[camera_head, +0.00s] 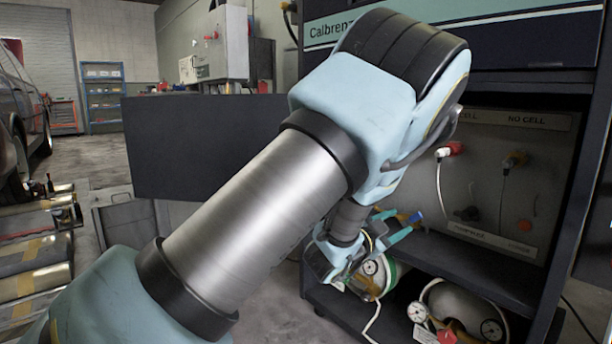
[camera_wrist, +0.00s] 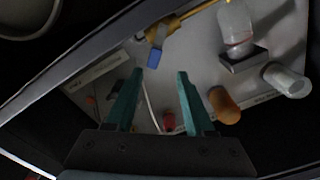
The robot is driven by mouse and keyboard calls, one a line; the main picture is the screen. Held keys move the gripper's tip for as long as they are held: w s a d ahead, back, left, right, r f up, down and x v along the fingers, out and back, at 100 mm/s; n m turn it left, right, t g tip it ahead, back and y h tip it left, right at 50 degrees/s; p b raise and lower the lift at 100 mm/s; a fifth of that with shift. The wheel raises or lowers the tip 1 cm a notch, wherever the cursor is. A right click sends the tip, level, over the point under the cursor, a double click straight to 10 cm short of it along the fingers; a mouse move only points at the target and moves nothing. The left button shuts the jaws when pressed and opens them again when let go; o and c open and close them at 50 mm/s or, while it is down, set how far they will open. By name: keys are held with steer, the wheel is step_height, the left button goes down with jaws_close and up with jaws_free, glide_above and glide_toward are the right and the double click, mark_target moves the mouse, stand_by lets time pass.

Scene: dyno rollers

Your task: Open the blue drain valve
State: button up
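The blue drain valve shows as a small blue lever (camera_wrist: 154,59) on a brass fitting (camera_wrist: 180,22) in the wrist view. It also shows as a small blue piece (camera_head: 414,218) just past the fingers in the head view. My gripper (camera_wrist: 160,73) is open, with its two teal fingers apart and nothing between the tips. The blue lever appears just beyond the tips, nearer the left finger. In the head view my gripper (camera_head: 398,224) reaches into the cabinet, partly hidden by my forearm. Contact cannot be told.
A clear-bowled filter (camera_wrist: 236,25) and a white cylinder (camera_wrist: 287,80) sit right of the fingers. An orange-brown knob (camera_wrist: 222,105) is close to the right finger. Below are a shelf (camera_head: 470,275) and gas bottles with gauges (camera_head: 455,305). A dark panel (camera_head: 205,145) stands left.

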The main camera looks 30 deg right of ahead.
steer(key=w+a+r+n+t+y+p, duration=0.1)
steer(key=w+a+r+n+y+p, duration=0.2)
steer(key=a+p, duration=0.4)
steer(key=w+a+r+n+t+y+p, duration=0.1)
steer(key=w+a+r+n+y+p, duration=0.2)
steer(key=w+a+r+n+p, duration=0.3)
steer(key=shift+w+a+r+t+p, duration=0.35)
steer(key=shift+a+r+p, duration=0.4)
steer(key=shift+a, duration=2.05)
steer(key=shift+f+n, duration=0.15)
steer(key=shift+n, duration=0.15)
